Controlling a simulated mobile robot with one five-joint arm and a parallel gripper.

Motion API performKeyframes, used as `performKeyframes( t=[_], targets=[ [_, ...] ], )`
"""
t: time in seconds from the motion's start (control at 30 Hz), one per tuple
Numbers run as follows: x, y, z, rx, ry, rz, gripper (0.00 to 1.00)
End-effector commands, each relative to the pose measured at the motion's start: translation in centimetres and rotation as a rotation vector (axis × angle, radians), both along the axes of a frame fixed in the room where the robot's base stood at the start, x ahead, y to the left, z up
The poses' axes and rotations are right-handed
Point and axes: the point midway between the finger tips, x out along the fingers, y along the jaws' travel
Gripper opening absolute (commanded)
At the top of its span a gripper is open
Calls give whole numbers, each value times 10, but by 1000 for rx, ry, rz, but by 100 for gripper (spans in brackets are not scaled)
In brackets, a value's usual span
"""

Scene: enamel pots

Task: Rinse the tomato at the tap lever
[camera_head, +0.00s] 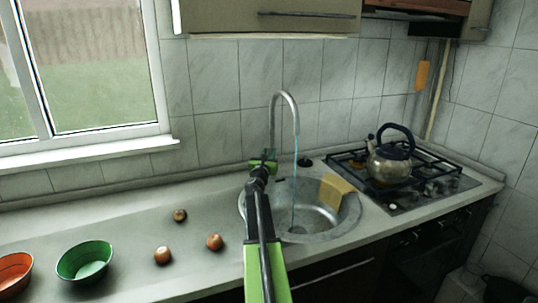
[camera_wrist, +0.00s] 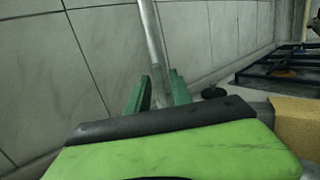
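Three small round reddish-brown items lie on the counter left of the sink: one at the back (camera_head: 180,215), one in front (camera_head: 163,256) and one nearer the sink (camera_head: 215,242). I cannot tell which is the tomato. The tap (camera_head: 273,120) arches over the sink (camera_head: 345,222), and a thin bluish water stream (camera_head: 295,175) falls into the basin. My gripper (camera_head: 263,160) is at the tap's base. In the wrist view its green fingers (camera_wrist: 160,92) stand apart, with the tap pipe (camera_wrist: 152,45) showing between them. I see nothing held. The tap lever cannot be made out.
An orange bowl (camera_head: 14,272) and a green bowl (camera_head: 83,272) stand at the left. A yellow sponge-like block (camera_head: 336,190) sits at the sink's right side. A kettle (camera_head: 388,165) stands on the gas hob (camera_head: 440,172). A small black round object (camera_head: 305,162) lies behind the sink.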

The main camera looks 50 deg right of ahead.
Motion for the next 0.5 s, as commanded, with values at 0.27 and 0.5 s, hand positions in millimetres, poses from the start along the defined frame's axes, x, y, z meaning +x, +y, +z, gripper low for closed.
performKeyframes(
  t=[0.27,0.5],
  targets=[
    [0,1,0,0,0,0,31],
    [-14,28,-4,0,-1,0,31]
  ],
)
